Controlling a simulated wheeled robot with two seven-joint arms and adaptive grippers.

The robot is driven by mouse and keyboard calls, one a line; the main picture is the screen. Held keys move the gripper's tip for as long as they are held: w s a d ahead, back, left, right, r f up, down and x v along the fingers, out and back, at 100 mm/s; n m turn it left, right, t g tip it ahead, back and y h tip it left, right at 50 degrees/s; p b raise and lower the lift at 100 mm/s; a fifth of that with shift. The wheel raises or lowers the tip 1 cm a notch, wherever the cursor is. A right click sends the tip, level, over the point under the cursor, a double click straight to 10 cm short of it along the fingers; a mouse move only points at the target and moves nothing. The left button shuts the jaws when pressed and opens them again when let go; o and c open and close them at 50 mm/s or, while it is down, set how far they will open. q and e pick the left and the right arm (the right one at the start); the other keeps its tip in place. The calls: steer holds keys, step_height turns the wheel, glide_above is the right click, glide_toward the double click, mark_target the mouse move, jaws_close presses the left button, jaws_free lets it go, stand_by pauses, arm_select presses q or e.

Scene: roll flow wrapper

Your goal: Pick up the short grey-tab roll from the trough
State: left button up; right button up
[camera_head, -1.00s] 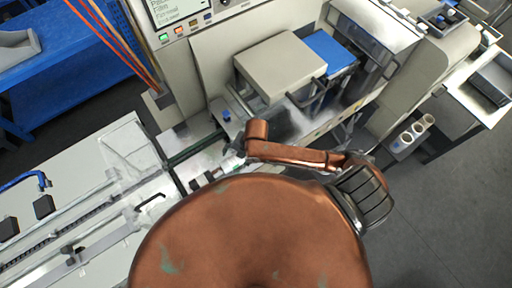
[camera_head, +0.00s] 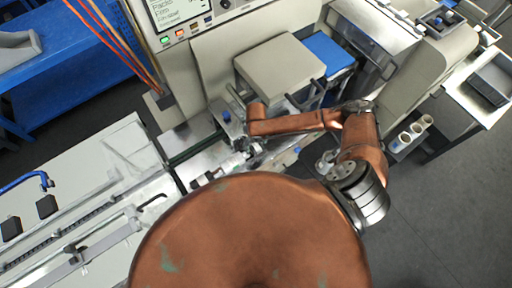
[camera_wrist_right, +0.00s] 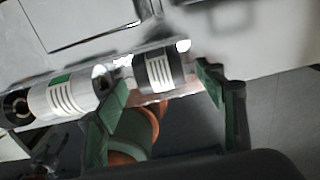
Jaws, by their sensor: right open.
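The short grey-tab roll (camera_wrist_right: 158,72) is white with dark grey ends and stripes; in the right wrist view it lies in the trough. My right gripper (camera_wrist_right: 163,84) is open, its green-padded fingertips either side of this roll in the picture. I cannot tell whether they touch it. A white roll with a green tab (camera_wrist_right: 65,94) lies just left of it, close to the left finger. In the head view my right gripper (camera_head: 254,148) is small and partly hidden at the end of the forearm, over the trough area; the grey-tab roll is not clear there. My left gripper is out of view.
The wrapper's beige cover (camera_head: 278,66) and blue panel (camera_head: 328,52) stand just beyond the forearm. A long conveyor bed (camera_head: 90,215) runs at the left. Several white cylinders (camera_head: 403,141) stand in a holder at the right. Grey floor (camera_head: 450,210) is clear at the lower right.

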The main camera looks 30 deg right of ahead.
steer(key=shift+f, duration=1.05)
steer(key=c, duration=1.3)
steer(key=shift+w+r, duration=0.1)
steer(key=shift+c, duration=0.2)
